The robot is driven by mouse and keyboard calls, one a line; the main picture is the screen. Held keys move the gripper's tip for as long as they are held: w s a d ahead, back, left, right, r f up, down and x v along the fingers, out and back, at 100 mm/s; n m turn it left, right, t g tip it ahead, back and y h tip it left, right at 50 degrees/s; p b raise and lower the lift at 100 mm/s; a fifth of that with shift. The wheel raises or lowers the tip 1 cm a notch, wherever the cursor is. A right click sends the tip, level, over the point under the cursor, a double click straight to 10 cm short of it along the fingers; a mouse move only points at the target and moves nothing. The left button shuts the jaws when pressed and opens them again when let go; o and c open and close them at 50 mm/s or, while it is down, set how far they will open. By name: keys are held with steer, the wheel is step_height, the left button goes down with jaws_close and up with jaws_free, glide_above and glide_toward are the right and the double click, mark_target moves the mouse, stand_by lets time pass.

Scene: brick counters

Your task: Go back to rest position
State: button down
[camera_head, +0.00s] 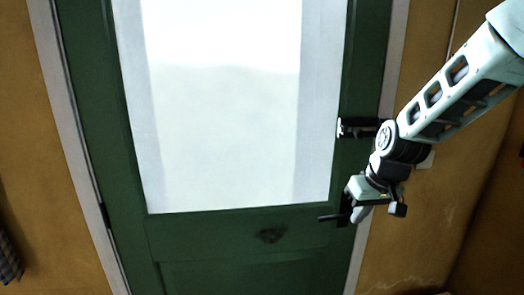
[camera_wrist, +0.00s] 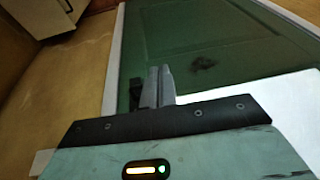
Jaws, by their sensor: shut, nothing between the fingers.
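My gripper (camera_head: 346,208) is at the right edge of the green door (camera_head: 240,250), low beside the door's glass pane (camera_head: 225,120). In the wrist view its two grey fingers (camera_wrist: 159,75) are together with nothing between them. A short dark bar (camera_head: 328,218) shows at the gripper's end in the head view; I cannot tell whether it is a door handle or part of the gripper. A small dark thing (camera_wrist: 135,95) stands just left of the fingers in the wrist view. Whether the fingers touch the door cannot be told. My arm reaches in from the upper right, bent at the wrist.
A dark fitting with a bright end (camera_head: 358,128) is on the door's right edge, above my gripper. A pale frame (camera_head: 75,150) borders the door. Ochre walls (camera_head: 425,230) stand on both sides. A checked cloth (camera_head: 9,258) hangs at the far left.

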steer(key=s+a+n+g+b, duration=0.1)
steer(key=s+a+n, duration=0.1)
steer(key=s+a, duration=0.45)
steer(key=s+a+n+g+b, duration=0.1)
steer(key=s+a, duration=0.3)
steer(key=s, duration=0.6)
steer(key=s+f+n+g+h, duration=0.1)
steer(key=s+n, duration=0.1)
steer(key=s, duration=1.1)
steer(key=shift+d+f+n, duration=0.15)
steer(key=shift+f+n, duration=0.05)
steer(key=shift+n, duration=0.1)
